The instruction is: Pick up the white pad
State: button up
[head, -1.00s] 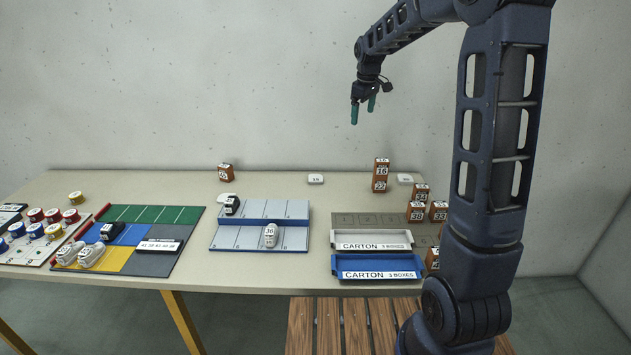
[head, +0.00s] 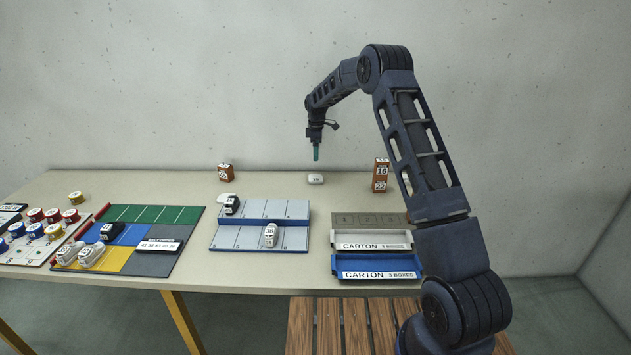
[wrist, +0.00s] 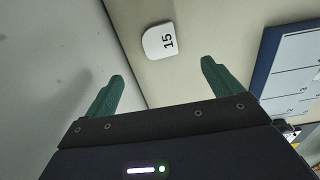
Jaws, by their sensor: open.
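A white pad (head: 316,179) lies flat near the back of the table, towards the wall. In the wrist view the white pad (wrist: 159,41) has rounded corners and carries the number 15. My gripper (head: 316,153) hangs above the table over the pad, apart from it, pointing down. In the wrist view my gripper (wrist: 162,82) is open, its two green fingers spread with nothing between them; the pad shows beyond the fingertips.
A grey-blue divided rack (head: 263,221) with shoes stands in front and left of the pad. Stacked orange boxes (head: 381,175) stand to its right, another orange box (head: 225,172) to its left. Carton trays (head: 376,261) lie at front right. Table around the pad is clear.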

notch_tip(320, 180, down, 3)
jog(key=a, duration=0.1)
send_over(316, 178)
jog(key=a, duration=0.1)
jog(key=shift+n, duration=0.3)
jog(key=f, duration=0.4)
jog(key=shift+w+f, duration=0.3)
jog(key=shift+w, duration=0.05)
jog(key=shift+s+d+f, duration=0.1)
jog(key=shift+d+f, duration=0.1)
jog(key=shift+f, duration=1.2)
jog(key=shift+s+d+f, duration=0.1)
jog(key=shift+d+f, duration=0.1)
jog(key=shift+f, duration=1.15)
jog(key=shift+c, duration=0.4)
jog(key=c, duration=1)
